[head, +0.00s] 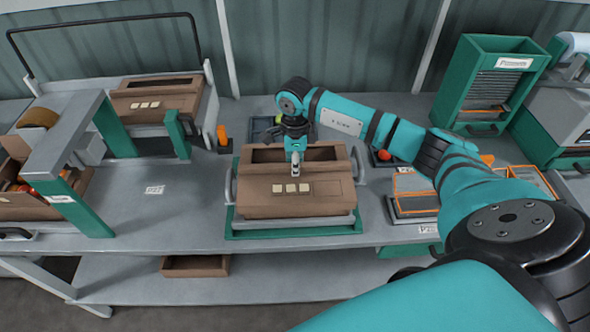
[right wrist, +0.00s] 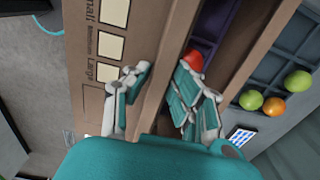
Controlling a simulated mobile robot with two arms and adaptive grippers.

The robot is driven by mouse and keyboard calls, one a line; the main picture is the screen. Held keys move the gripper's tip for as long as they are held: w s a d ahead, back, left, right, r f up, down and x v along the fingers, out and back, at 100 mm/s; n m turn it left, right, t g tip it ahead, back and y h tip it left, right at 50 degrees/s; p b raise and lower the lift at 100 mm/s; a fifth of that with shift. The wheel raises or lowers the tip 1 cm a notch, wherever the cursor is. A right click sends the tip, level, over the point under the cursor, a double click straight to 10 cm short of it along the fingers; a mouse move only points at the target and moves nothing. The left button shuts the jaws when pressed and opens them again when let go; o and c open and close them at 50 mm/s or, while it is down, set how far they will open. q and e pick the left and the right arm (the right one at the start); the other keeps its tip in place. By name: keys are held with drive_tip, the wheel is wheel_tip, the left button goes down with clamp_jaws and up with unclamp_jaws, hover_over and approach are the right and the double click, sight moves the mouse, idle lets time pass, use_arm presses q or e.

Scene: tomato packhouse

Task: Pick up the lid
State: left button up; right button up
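A brown carton (head: 262,205) stands on a green-edged stand in the middle of the bench. Its near face carries cream squares, which the right wrist view (right wrist: 84,80) shows labelled Small, Medium and Large. Its top is partly open at the back. I cannot make out a separate lid for certain. My right gripper (head: 295,168) is at the carton's top edge, pointing down. In the right wrist view its fingers (right wrist: 163,74) are apart, on either side of a brown strip. A red tomato (right wrist: 194,60) shows beside the right-hand finger. My left gripper is out of view.
A similar carton (head: 170,95) stands at the back left. A divided tray (right wrist: 270,70) with green and orange tomatoes lies beyond the carton. A green rack (head: 490,80) stands at the back right. The bench left of the carton (head: 175,215) is mostly clear.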

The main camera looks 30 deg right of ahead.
clamp_jaws()
drive_tip(key=shift+r, duration=0.15)
drive_tip(key=shift+r, duration=0.3)
wheel_tip(320, 180, up, 9)
drive_tip(key=b, duration=0.3)
drive_tip(key=shift+f, duration=0.2)
wheel_tip(320, 180, up, 7)
drive_tip(key=p, duration=0.4)
idle(0.3)
drive_tip(key=shift+s, duration=0.1)
